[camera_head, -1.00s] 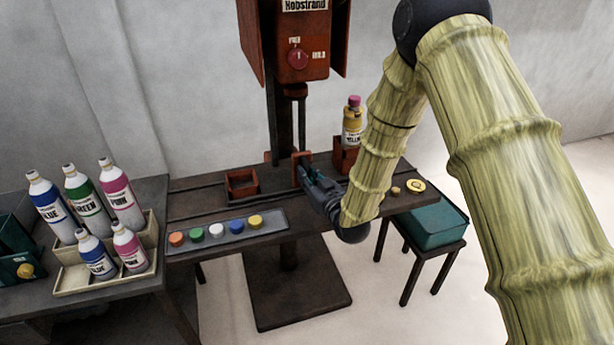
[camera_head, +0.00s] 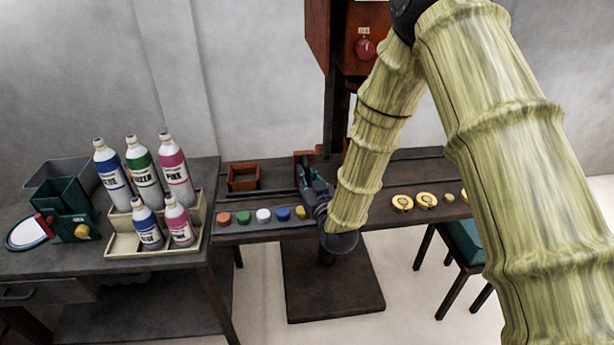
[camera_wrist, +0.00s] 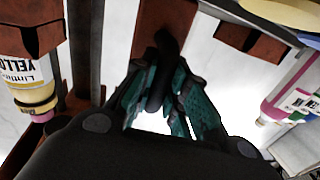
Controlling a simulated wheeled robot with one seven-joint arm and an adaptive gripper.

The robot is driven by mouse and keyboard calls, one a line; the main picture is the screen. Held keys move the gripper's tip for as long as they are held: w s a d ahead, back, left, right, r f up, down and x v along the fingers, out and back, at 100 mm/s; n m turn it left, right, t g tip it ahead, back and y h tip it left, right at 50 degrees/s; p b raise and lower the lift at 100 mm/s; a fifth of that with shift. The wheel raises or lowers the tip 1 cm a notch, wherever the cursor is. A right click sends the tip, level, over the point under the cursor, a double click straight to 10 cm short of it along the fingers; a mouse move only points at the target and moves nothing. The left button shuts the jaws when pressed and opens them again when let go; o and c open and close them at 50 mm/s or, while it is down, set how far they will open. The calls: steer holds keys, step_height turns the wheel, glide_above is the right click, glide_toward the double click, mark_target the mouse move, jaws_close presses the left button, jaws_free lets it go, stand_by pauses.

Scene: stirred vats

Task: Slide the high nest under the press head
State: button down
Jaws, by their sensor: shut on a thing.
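The high nest (camera_wrist: 30,28) is a red-brown block at the upper left of the wrist view, holding a yellow-labelled bottle (camera_wrist: 32,85) that appears upside down there. In the head view both are hidden behind my arm. A lower, empty red-brown nest (camera_head: 243,178) stands at the left of the press bench. Between the nests is a red-brown upright plate (camera_wrist: 165,20) with a dark handle (camera_wrist: 160,75). My gripper (camera_head: 308,178) is shut on this handle. The red press head (camera_head: 365,45) and its dark column (camera_head: 335,115) are right of my gripper.
Coloured caps lie on a grey strip (camera_head: 225,236) along the bench's front edge. Yellow discs (camera_head: 402,202) lie on the right end. A side table (camera_head: 60,265) at left carries a bottle rack (camera_head: 125,245) with several bottles.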

steer(key=shift+s+a, duration=0.1)
steer(key=shift+a, duration=1.6)
steer(key=c, duration=1.4)
jaws_free()
steer(key=shift+a, duration=0.15)
steer(key=shift+s+d, duration=0.15)
steer(key=shift+d, duration=0.1)
steer(key=v, duration=1.1)
steer(key=shift+s+d, duration=0.1)
steer(key=shift+s, duration=0.25)
